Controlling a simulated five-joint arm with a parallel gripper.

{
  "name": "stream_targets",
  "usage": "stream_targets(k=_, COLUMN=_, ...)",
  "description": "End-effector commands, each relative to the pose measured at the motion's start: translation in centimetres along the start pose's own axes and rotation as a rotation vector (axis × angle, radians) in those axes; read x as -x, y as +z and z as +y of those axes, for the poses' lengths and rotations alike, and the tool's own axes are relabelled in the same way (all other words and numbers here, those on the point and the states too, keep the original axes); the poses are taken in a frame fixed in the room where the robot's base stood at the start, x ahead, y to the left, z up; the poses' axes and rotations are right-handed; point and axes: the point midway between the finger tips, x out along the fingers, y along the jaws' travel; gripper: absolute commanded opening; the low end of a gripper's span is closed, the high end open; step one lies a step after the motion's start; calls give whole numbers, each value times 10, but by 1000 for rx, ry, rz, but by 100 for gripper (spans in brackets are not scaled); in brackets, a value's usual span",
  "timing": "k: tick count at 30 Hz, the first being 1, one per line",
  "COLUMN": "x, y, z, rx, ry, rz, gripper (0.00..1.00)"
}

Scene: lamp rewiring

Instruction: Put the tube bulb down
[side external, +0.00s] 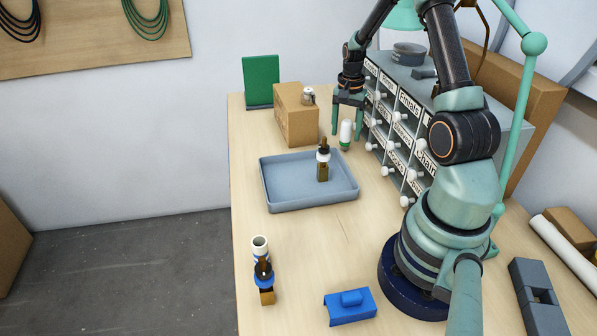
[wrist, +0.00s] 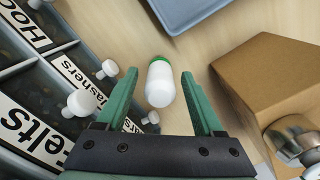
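The tube bulb, which I take to be the white cylinder with a green end (side external: 346,131), stands upright on the wooden table, green end down, between the cardboard box and the drawer cabinet. It also shows in the wrist view (wrist: 160,86). My gripper (side external: 349,122) is above it, pointing down. In the wrist view my gripper (wrist: 160,72) is open, its two green fingers on either side of the bulb with clear gaps. Nothing is held.
The labelled drawer cabinet (wrist: 75,75) with white knobs is close on one side, the cardboard box (wrist: 268,78) on the other. A grey-blue tray (side external: 282,202) holds a dark-topped amber item (side external: 323,173). A blue part (side external: 350,305) lies at the front.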

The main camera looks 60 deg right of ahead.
Motion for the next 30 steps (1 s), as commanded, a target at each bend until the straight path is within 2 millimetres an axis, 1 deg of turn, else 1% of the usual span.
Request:
stream_targets(k=7, x=1, y=0, z=0, rx=0, ry=0, rz=0, gripper=68)
stream_targets(k=11, x=9, y=-1, z=0, rx=0, ry=-2, rz=2, gripper=68)
stream_targets(k=14, x=23, y=-1, z=-1, rx=0, ry=-3, rz=4, gripper=68)
stream_targets(k=24, x=92, y=-1, z=-1, rx=0, ry=-3, rz=4, gripper=68)
stream_targets(k=27, x=106, y=-1, z=-1, rx=0, ry=-3, rz=3, gripper=68)
stream_targets(k=30, x=116, y=0, z=0, rx=0, ry=-1, rz=2, gripper=68)
